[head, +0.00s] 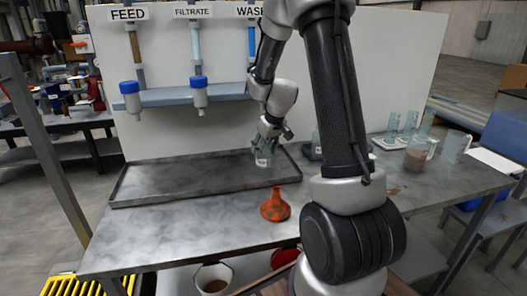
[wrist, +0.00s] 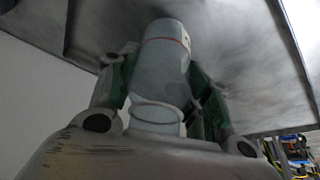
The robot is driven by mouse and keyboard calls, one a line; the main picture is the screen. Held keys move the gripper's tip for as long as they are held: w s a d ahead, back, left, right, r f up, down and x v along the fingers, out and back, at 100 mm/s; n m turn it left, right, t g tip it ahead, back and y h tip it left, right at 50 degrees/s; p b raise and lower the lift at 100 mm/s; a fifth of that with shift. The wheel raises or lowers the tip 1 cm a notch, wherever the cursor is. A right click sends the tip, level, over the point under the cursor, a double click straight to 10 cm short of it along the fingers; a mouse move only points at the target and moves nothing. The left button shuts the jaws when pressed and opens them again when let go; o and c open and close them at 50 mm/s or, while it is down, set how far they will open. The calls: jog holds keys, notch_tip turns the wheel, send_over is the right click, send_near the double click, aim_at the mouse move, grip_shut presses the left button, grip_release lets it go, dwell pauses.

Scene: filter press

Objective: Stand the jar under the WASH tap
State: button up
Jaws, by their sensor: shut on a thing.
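The jar (head: 263,160) is a small clear glass one, held in my gripper (head: 268,145) over the right part of the shallow grey tray (head: 118,188). In the wrist view the jar (wrist: 160,88) is pale and cloudy with a thin red line, between the green pads of my gripper (wrist: 162,85), which is shut on it. The WASH sign (head: 248,11) is at the top of the white panel. My arm hides the lower part of the WASH tap. I cannot tell whether the jar touches the tray.
Glass cylinders and a brown-filled beaker (head: 416,156) stand on the right. The tray's left part is clear.

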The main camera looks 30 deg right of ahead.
jog(key=shift+a+f, duration=0.15)
jog(key=shift+f, duration=0.35)
jog(key=shift+f, duration=0.1)
jog(key=o, duration=1)
